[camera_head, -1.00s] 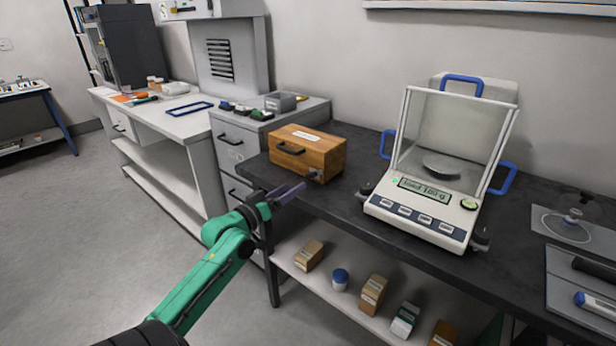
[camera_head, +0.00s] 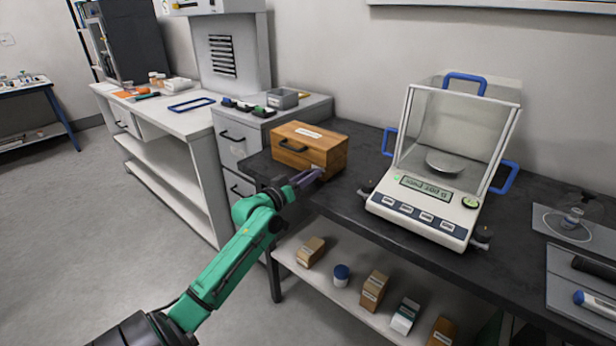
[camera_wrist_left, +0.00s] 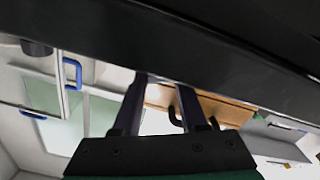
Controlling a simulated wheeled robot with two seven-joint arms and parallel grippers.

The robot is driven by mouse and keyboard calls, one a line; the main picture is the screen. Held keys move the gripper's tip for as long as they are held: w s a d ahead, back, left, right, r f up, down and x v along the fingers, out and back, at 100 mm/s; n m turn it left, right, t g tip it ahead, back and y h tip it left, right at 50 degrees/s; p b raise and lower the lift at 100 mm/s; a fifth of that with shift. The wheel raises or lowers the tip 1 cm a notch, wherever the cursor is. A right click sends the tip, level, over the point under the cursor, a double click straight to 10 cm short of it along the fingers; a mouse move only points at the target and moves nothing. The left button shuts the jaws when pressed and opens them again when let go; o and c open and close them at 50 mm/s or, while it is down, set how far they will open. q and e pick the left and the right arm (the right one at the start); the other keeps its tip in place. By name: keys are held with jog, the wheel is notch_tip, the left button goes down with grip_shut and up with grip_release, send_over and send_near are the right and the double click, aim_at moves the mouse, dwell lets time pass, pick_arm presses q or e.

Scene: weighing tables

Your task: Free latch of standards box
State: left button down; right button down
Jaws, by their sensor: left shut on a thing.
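The wooden standards box (camera_head: 305,149) stands closed at the left end of the dark table, with a black handle (camera_head: 292,146) and a white label. The left wrist view also shows its wooden side (camera_wrist_left: 218,107), upside down. My left gripper (camera_head: 314,176) is at the lower right of the box's front, where the latch is. Its purple fingers are shut on the latch, which they hide. The fingers also show in the left wrist view (camera_wrist_left: 163,82), but the latch cannot be made out there. My right gripper is not in view.
A balance (camera_head: 426,205) with a glass draft shield and blue handles stands right of the box. Small boxes and a blue-lidded jar (camera_head: 341,274) are on the shelf below. A grey drawer cabinet (camera_head: 232,140) stands close behind the box to the left.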

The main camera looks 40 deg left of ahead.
pick_arm(q)
jog(key=shift+f+m, duration=0.1)
jog(key=shift+m, duration=1.1)
jog(key=shift+c, duration=2.2)
grip_release()
jog(key=shift+s, duration=0.1)
jog(key=s, duration=1.4)
jog(key=shift+s+d+b, duration=0.15)
jog(key=shift+b, duration=0.2)
